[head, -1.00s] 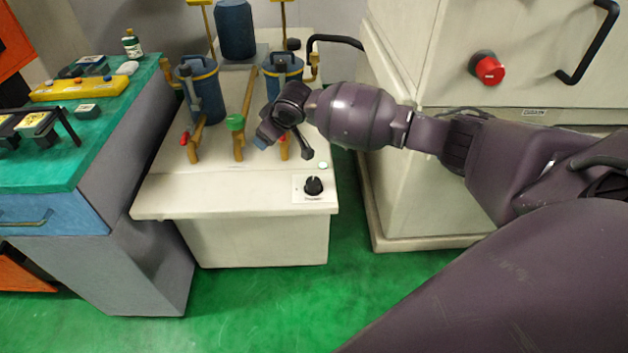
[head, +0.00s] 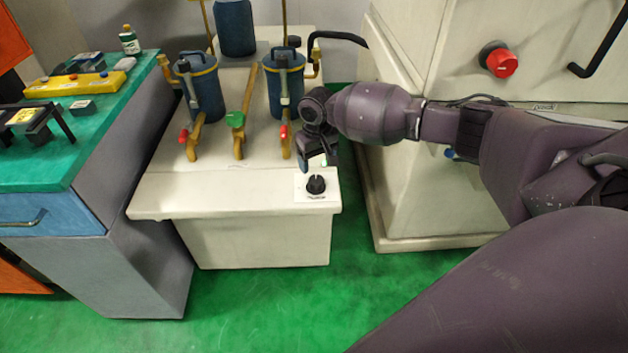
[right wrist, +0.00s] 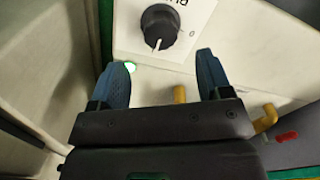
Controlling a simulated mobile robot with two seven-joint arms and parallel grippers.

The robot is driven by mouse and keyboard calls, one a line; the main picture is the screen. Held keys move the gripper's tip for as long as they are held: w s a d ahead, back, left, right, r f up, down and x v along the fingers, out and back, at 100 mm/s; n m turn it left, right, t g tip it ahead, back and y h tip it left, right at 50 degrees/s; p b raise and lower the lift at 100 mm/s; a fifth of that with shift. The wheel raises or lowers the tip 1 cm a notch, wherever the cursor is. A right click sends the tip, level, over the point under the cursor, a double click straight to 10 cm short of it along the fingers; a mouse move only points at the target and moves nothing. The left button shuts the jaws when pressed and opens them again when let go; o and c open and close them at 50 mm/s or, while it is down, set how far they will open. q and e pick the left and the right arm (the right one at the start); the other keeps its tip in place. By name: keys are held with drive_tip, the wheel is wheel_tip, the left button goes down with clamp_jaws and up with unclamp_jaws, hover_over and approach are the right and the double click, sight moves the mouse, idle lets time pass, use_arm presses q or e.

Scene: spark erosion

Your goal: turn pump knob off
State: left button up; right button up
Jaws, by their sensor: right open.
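The pump knob (head: 316,184) is a black round knob on a white label plate at the front right corner of the cream pump cabinet (head: 225,200). In the right wrist view the knob (right wrist: 159,27) shows near the top, its white mark pointing down in that picture, with a "0" on the plate to its right. My right gripper (head: 318,162) is just behind and above the knob, pointing down. Its blue fingers (right wrist: 165,75) are open, empty and apart from the knob. My left gripper is not in view.
Blue filter canisters (head: 203,88) and pipes with a green valve handle (head: 235,119) and red valve handles (head: 284,131) stand behind the knob. A large cream machine with a red knob (head: 502,63) is at the right. A green-topped bench (head: 90,125) is at the left.

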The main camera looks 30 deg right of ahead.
sight(317, 180)
wheel_tip(317, 180, down, 7)
drive_tip(key=b, duration=0.3)
drive_tip(key=shift+r, duration=0.2)
drive_tip(key=shift+f, duration=0.35)
drive_tip(key=shift+r, duration=0.1)
drive_tip(key=c, duration=0.9)
drive_tip(key=shift+c, duration=0.2)
